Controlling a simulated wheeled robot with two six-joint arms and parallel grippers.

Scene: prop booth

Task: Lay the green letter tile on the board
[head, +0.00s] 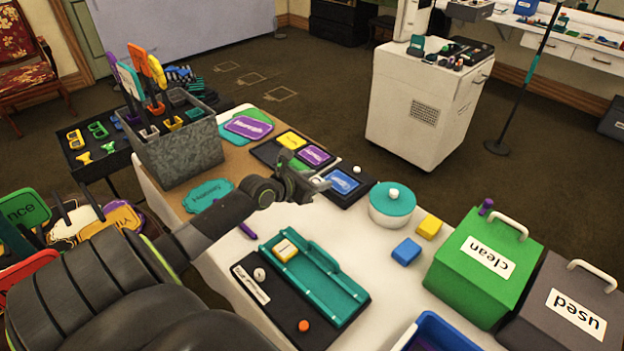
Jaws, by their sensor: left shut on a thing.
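My left gripper (314,186) reaches in over the white table, by the dark board (268,153). A blue tile (342,181) lies in a dark tray just right of the jaws. My right gripper is not in view.
A teal tray (338,289) with a yellow tile stands nearer me. A teal-lidded pot (393,204), blue block (406,251) and yellow block (429,227) stand right. Green (480,265) and grey (562,305) bins fill the right end. A grey prop box (178,150) stands left.

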